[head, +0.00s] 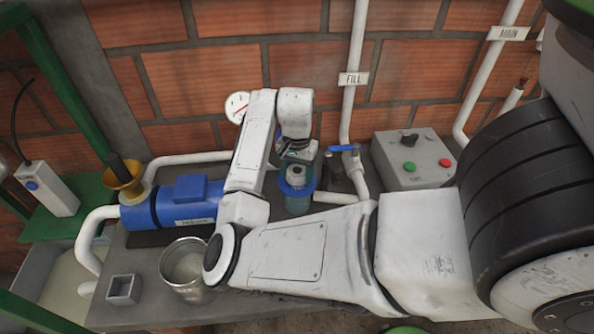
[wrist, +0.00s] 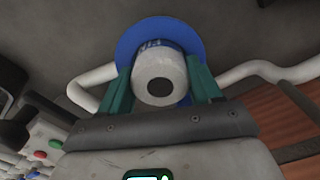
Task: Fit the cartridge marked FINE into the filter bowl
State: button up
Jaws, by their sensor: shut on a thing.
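The filter bowl is a translucent blue vessel with a blue rim (head: 297,200) on the bench by the wall in the head view. In the wrist view its blue rim (wrist: 138,38) shows behind the cartridge. The white cartridge (wrist: 160,72) has a dark round hole in its near end and a blue label, only partly readable. In the head view the cartridge (head: 297,173) stands upright at the bowl's mouth, its lower part hidden. My gripper (wrist: 160,82) is shut on it, with a green finger at each side. I cannot tell how deep it sits.
A blue-handled valve (head: 343,148) on the FILL pipe (head: 351,105) stands close right of the bowl. A grey control box (head: 412,160) is farther right. A blue pump (head: 178,207), metal pot (head: 186,270) and small square holder (head: 124,289) are to the left.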

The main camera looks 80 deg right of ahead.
jog(key=shift+f, duration=0.15)
jog(key=o, duration=1.4)
notch_tip(320, 180, up, 12)
jog(key=shift+r, duration=0.2)
